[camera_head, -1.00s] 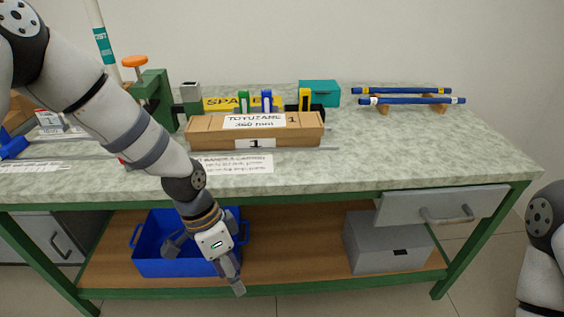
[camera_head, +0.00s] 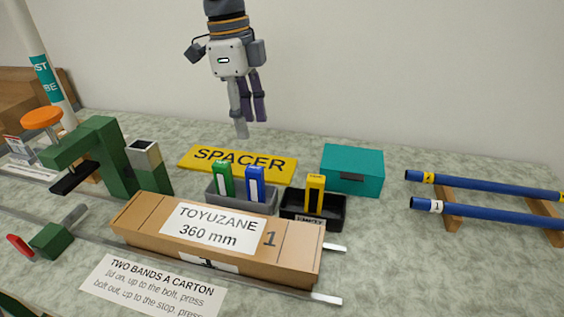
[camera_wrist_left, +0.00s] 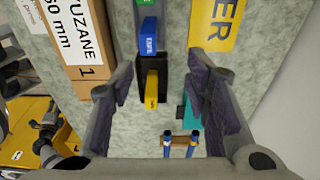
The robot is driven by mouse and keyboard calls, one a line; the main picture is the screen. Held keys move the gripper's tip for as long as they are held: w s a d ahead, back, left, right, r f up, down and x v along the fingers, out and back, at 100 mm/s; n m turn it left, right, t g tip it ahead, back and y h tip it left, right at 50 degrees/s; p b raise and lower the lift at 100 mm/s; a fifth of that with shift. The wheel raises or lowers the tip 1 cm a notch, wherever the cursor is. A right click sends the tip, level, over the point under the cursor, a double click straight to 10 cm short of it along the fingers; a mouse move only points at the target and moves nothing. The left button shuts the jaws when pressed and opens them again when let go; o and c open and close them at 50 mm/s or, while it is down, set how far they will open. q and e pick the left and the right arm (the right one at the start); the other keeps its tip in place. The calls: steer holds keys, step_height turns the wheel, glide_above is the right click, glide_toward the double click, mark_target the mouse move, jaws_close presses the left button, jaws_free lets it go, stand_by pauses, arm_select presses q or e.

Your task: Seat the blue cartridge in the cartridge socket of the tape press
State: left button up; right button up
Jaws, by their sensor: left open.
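The blue cartridge (camera_head: 255,183) stands upright beside a green cartridge (camera_head: 223,178) in a grey holder (camera_head: 240,204). The blue cartridge also shows in the left wrist view (camera_wrist_left: 149,38). The green tape press (camera_head: 113,158) with an orange knob (camera_head: 42,118) stands to the left. My left gripper (camera_head: 250,122) hangs above the back of the bench, fingers down, open and empty, apart from the cartridges. My right gripper is out of view.
A yellow cartridge (camera_head: 315,192) stands in a black holder (camera_head: 330,211). A long carton (camera_head: 215,240) lies in front of the holders. A yellow SPACER sign (camera_head: 238,164), a teal box (camera_head: 352,169) and blue rods (camera_head: 485,211) on wooden rests lie around.

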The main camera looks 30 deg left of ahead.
mark_target(254, 168)
arm_select(q)
steer(key=f, duration=0.4)
steer(key=s+d+f, duration=0.1)
steer(key=f, duration=0.6)
steer(key=shift+s+d+f, duration=0.3)
jaws_close()
